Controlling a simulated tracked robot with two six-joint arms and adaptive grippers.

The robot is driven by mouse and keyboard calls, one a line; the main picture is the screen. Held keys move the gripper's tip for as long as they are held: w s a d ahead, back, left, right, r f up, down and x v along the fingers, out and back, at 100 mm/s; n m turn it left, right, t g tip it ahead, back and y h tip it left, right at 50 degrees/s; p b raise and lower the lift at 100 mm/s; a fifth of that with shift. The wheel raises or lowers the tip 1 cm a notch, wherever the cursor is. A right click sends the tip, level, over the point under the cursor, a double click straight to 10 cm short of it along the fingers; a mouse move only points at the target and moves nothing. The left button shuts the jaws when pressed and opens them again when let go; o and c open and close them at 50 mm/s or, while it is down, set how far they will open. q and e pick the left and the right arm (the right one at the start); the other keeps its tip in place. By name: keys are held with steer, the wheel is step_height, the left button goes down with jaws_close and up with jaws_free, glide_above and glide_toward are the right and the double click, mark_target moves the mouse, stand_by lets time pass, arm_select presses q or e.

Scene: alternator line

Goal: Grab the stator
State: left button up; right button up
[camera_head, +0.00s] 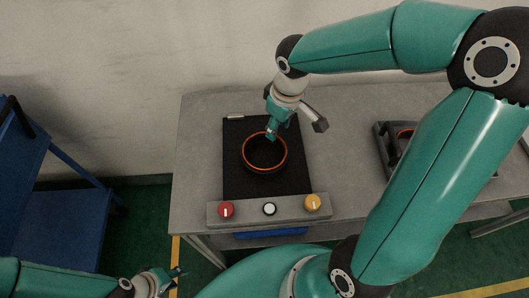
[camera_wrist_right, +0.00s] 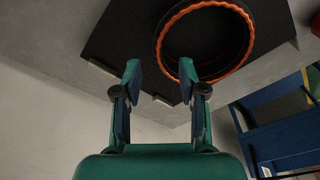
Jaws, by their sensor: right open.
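The stator (camera_head: 264,152) is a dark ring with an orange rim, lying on a black mat (camera_head: 234,183) on the grey table. It also shows in the right wrist view (camera_wrist_right: 247,52), beyond the fingertips. My right gripper (camera_head: 272,133) is above the stator's far edge, pointing down. In the right wrist view my right gripper (camera_wrist_right: 160,75) is open, with nothing between its fingers; the right finger overlaps the ring's rim in the picture. Whether it touches the ring I cannot tell. My left gripper (camera_head: 174,280) is low at the bottom left, away from the table; its finger state is unclear.
A control strip with a red knob (camera_head: 226,210), a white button (camera_head: 269,209) and a yellow knob (camera_head: 312,203) runs along the mat's front. A dark tray (camera_head: 384,148) with an orange-rimmed part stands at the right. A blue cart (camera_head: 50,215) stands left of the table.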

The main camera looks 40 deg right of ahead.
mark_target(278, 136)
step_height(278, 136, down, 4)
steer(key=shift+d+f, duration=0.15)
steer(key=shift+w+f, duration=0.1)
steer(key=shift+f, duration=0.35)
jaws_close()
steer(key=shift+w+r, duration=0.1)
